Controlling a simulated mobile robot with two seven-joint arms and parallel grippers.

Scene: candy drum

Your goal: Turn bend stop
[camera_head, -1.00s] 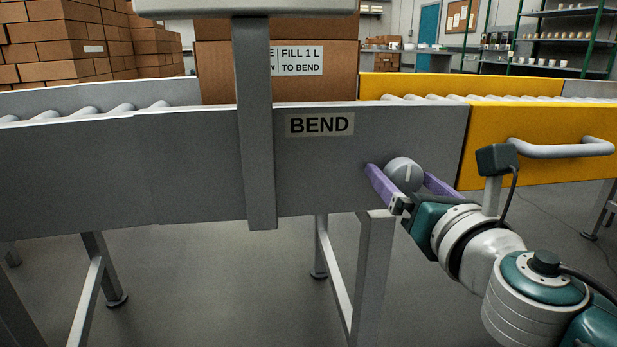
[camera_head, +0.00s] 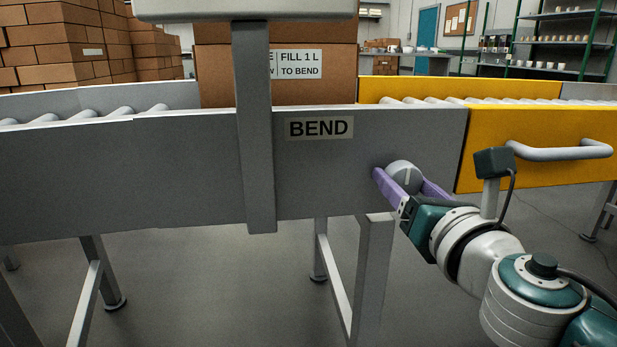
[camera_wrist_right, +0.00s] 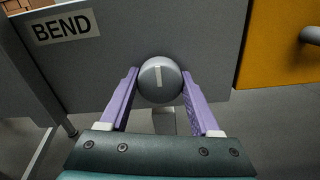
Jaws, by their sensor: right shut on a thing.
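The bend stop is a round grey knob (camera_head: 404,176) with a pale line, on the grey conveyor side panel to the lower right of the BEND label (camera_head: 319,128). In the right wrist view the knob (camera_wrist_right: 160,80) sits between my fingers, its pale line close to upright. My right gripper (camera_head: 412,183) has purple fingers on either side of the knob and is shut on it. The same gripper (camera_wrist_right: 161,98) shows in the wrist view. My left gripper is not in view.
A cardboard box (camera_head: 225,83) stands on the rollers behind a grey post (camera_head: 256,150). A yellow section (camera_head: 540,128) with a grey handle (camera_head: 560,151) is right of the knob. Conveyor legs (camera_head: 370,280) stand below; stacked cartons (camera_head: 60,50) are at the back left.

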